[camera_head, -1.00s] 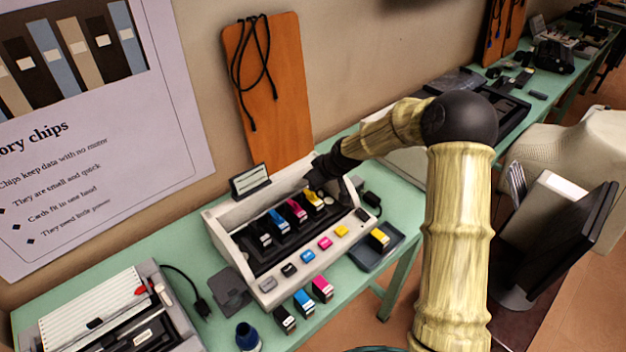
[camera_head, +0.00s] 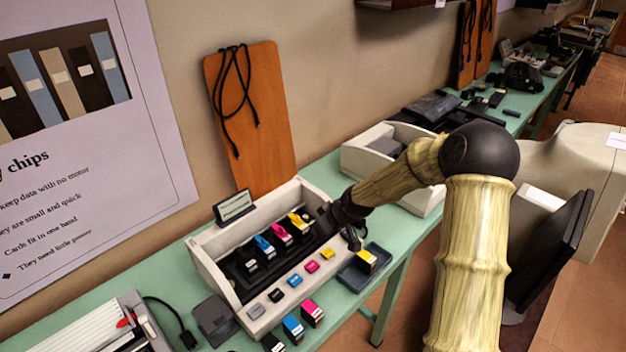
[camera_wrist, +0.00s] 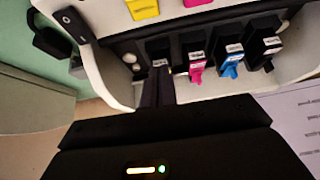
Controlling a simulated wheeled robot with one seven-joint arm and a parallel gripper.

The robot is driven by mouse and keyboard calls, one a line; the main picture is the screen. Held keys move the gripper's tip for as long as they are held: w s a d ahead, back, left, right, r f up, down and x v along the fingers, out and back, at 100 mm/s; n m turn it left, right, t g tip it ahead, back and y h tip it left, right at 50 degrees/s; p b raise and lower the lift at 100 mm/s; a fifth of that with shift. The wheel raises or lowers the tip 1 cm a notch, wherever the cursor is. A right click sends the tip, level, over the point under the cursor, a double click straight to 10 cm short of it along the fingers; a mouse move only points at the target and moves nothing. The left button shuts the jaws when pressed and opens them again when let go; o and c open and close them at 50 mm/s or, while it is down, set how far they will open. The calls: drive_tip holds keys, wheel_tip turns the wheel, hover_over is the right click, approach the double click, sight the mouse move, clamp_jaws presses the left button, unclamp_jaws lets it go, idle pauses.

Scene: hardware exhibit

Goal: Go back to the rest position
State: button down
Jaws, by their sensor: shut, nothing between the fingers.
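My gripper (camera_head: 330,220) is at the right end of the white printer-like unit (camera_head: 205,270), just right of the yellow cartridge (camera_head: 298,222). In the wrist view its dark fingers (camera_wrist: 158,86) are together and empty, in front of the row of cartridges. The magenta cartridge (camera_head: 281,234), blue cartridge (camera_head: 264,246) and black cartridge (camera_head: 247,261) stand in the unit's dark carriage. The yellow cartridge is mostly hidden behind the fingers in the wrist view. My bamboo-like arm reaches in from the right.
A dark tray (camera_head: 350,277) with a yellow-marked cartridge (camera_head: 366,261) lies right of the unit. Loose cartridges (camera_head: 312,312) stand in front. An orange board (camera_head: 262,150) leans on the wall behind. A beige box (camera_head: 430,203) stands to the right, near my forearm.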

drive_tip(key=s+d+r+m+h, duration=0.1)
drive_tip(key=s+d+r+m, duration=0.1)
drive_tip(key=s, duration=0.6)
drive_tip(key=s+d+r+m+g+h+p, duration=0.1)
drive_tip(key=s+d+r+m+h, duration=0.1)
drive_tip(key=s, duration=0.7)
drive_tip(key=s+d+r+m+g+h+p, duration=0.1)
drive_tip(key=s+d+r+m, duration=0.3)
drive_tip(key=s+r, duration=0.3)
drive_tip(key=shift+s+d+r, duration=0.2)
drive_tip(key=shift+s+d, duration=0.55)
